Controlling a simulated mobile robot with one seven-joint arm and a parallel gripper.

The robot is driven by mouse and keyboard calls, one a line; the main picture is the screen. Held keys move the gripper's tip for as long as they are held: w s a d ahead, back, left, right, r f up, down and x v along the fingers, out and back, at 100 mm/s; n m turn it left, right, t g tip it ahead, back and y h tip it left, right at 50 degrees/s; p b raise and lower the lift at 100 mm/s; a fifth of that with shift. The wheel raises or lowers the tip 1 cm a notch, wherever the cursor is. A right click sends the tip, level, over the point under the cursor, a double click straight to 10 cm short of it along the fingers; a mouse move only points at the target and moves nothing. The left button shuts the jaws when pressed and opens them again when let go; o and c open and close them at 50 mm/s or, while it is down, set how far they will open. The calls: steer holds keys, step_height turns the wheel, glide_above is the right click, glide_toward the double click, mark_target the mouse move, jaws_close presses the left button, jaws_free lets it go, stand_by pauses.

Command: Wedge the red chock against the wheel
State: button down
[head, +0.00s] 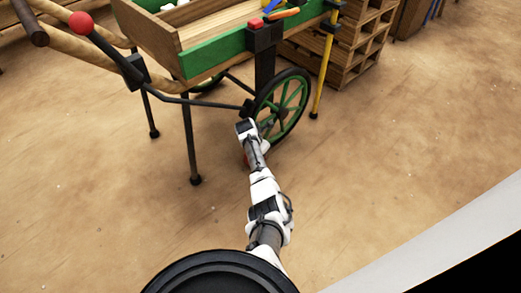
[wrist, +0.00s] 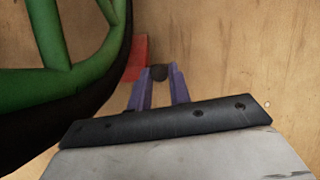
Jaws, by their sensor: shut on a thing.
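The wheel (head: 299,91), green-spoked with a black tyre, stands under the cart. In the wrist view the wheel (wrist: 72,62) fills the left side. The red chock (wrist: 138,56) lies on the floor right beside the tyre; whether they touch is not clear. My gripper (wrist: 159,82) is shut on a small dark round knob, which looks like part of the chock. In the head view a small red patch of the chock (head: 245,158) shows beside my arm near the wheel's foot; my fingers are hidden there.
The wooden cart (head: 220,52) with its green side stands above, on dark legs (head: 189,140). A red-knobbed lever (head: 82,23) sticks out at left. A yellow post (head: 325,65) stands right of the wheel, with wooden pallets (head: 345,50) behind. The floor at right is clear.

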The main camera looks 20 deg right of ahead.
steer(key=shift+w+d+r+b, duration=0.3)
steer(key=shift+w+d+b, duration=0.15)
steer(key=shift+w, duration=0.2)
steer(key=shift+w+d+r+b, duration=0.3)
steer(key=shift+w+d+b, duration=0.05)
steer(key=shift+w+b, duration=0.25)
steer(key=shift+w+d+r+t+b, duration=0.15)
steer(key=shift+w+t+b, duration=0.15)
steer(key=shift+b, duration=0.15)
steer(key=c, duration=1.2)
jaws_free()
steer(key=shift+s+f, duration=0.1)
steer(key=shift+f, duration=0.1)
steer(key=s+a+r+p, duration=0.2)
steer(key=r+p, duration=0.1)
steer(key=r, duration=0.2)
steer(key=s+a+r+g+p, duration=0.1)
steer(key=s+a+r+p, duration=0.1)
steer(key=r, duration=0.4)
steer(key=shift+a+r+p, duration=0.3)
steer(key=shift+a+p, duration=0.15)
steer(key=shift+p, duration=0.65)
